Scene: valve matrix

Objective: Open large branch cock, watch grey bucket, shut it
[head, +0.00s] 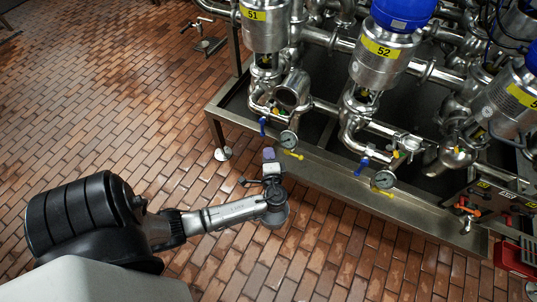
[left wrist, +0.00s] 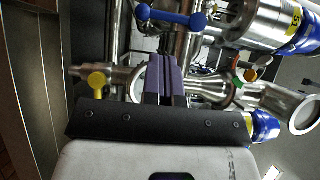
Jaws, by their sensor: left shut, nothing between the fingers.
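My left gripper (head: 268,156) is shut and empty, in front of the valve rack's near edge below unit 51. Its purple fingers (left wrist: 166,78) are together in the left wrist view. A blue-handled cock (head: 262,127) and a yellow-handled cock (head: 293,154) sit on the pipes just beyond. In the left wrist view the blue handle (left wrist: 172,18) is above the fingers and the yellow handle (left wrist: 97,80) is left of them. I see no contact. I cannot tell which cock is the large branch one. No grey bucket shows. My right gripper is not in view.
The steel rack frame (head: 335,178) runs diagonally, carrying units 51 (head: 265,25) and 52 (head: 380,60). A pressure gauge (head: 289,139) is close to my left gripper. A red object (head: 515,258) is at lower right. The brick floor (head: 110,110) at left is mostly clear.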

